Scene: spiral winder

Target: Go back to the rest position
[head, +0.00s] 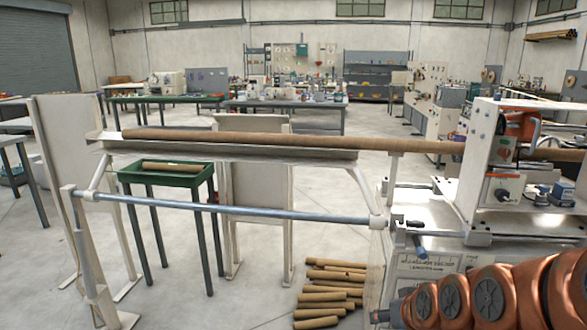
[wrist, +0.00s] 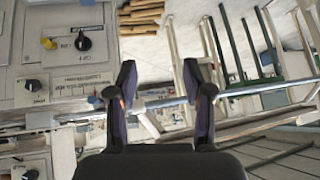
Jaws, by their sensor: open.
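My gripper (wrist: 160,85) shows in the wrist view with its two dark fingers spread apart and nothing between them. Behind the fingers in that view, a metal bar (wrist: 245,91) crosses the picture; I cannot tell how far off it is. In the head view my orange-brown arm fills the lower right corner, and the gripper cannot be made out clearly there. The spiral winder (head: 487,236) stands at the right, with a long brown tube (head: 290,140) running left from it above a pale trough (head: 230,152).
A steel bar (head: 280,213) runs below the trough to a stand at the left. Several cardboard tubes (head: 325,297) lie on the floor by the winder. Control knobs (wrist: 83,40) are close at the wrist view's left. Open floor lies front left.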

